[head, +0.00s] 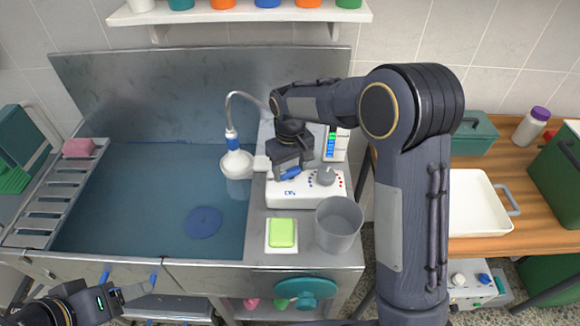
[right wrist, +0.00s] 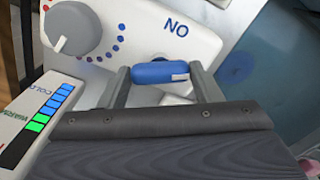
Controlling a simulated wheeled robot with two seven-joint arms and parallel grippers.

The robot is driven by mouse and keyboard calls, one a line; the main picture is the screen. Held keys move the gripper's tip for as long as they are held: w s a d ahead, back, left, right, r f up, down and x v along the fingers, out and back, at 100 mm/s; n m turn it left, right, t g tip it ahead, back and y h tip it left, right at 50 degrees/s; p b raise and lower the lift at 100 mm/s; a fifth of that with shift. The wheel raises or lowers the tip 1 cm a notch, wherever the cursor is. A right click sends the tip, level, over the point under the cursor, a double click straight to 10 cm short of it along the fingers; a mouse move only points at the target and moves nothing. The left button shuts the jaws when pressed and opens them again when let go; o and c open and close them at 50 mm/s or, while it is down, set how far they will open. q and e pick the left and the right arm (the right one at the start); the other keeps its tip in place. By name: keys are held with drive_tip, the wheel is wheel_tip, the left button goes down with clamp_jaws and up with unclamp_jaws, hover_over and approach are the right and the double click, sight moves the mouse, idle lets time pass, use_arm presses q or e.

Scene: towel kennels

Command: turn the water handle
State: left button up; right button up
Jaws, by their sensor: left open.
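The white control box (head: 310,189) stands on the metal ledge right of the basin. Its blue water handle (head: 291,174) sits beside "ON" lettering; in the right wrist view the handle (right wrist: 161,72) lies between my two fingers, which meet its ends. My right gripper (head: 287,166) comes down from above and is shut on it; it also shows in the right wrist view (right wrist: 160,80). A grey dial (head: 325,176) with blue and red dots is beside the handle. My left gripper (head: 120,292) is open and empty at the basin's front left.
A white shower head (head: 236,163) hangs over the blue basin (head: 130,195). A gauge (right wrist: 38,124) with blue and green bars stands by the box. A green soap (head: 281,232) and grey cup (head: 338,223) sit in front. A white tray (head: 476,201) is at right.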

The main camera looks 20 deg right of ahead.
drive_tip(key=c, duration=0.3)
drive_tip(key=shift+c, duration=0.2)
drive_tip(key=shift+m, duration=2.9)
drive_tip(key=shift+r, duration=0.1)
drive_tip(key=o, duration=1)
